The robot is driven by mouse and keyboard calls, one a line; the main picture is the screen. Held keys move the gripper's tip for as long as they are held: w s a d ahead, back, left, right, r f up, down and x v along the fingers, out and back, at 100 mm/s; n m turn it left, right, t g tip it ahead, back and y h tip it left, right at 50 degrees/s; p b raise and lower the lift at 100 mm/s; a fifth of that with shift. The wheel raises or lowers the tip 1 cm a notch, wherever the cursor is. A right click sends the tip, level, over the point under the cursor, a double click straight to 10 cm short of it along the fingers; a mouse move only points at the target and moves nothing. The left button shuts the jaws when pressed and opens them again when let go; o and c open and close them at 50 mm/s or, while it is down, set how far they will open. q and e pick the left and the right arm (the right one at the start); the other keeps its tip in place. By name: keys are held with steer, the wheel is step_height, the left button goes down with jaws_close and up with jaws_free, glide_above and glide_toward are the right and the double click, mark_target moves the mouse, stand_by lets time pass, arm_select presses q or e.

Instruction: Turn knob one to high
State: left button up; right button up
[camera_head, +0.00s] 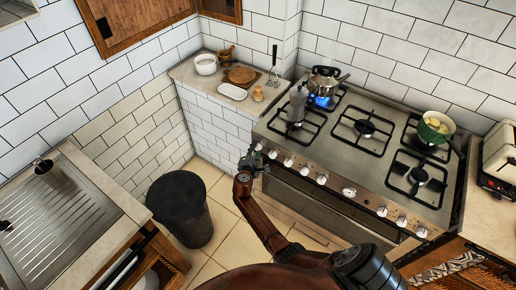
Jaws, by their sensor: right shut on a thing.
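The stove (335,165) has a row of round knobs along its front panel. The leftmost knob (259,147) is small and partly hidden by my right gripper (254,158), which is at the left end of the panel and shut on that knob. The knob's exact angle is too small to tell. The neighbouring knobs (288,162) are uncovered. A blue flame (321,101) burns under the kettle (323,84) on the back left burner. My left gripper is out of view.
A grey moka pot (297,106) stands on the front left burner, and a green pot (435,127) sits at the back right. A dark bin (181,208) stands on the floor left of my right arm. A counter with a white bowl (206,64) adjoins the stove's left side.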

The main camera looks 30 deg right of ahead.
stand_by(0.4)
steer(key=o, duration=1.2)
steer(key=shift+c, duration=0.2)
steer(key=v, duration=1.2)
steer(key=shift+w, duration=0.15)
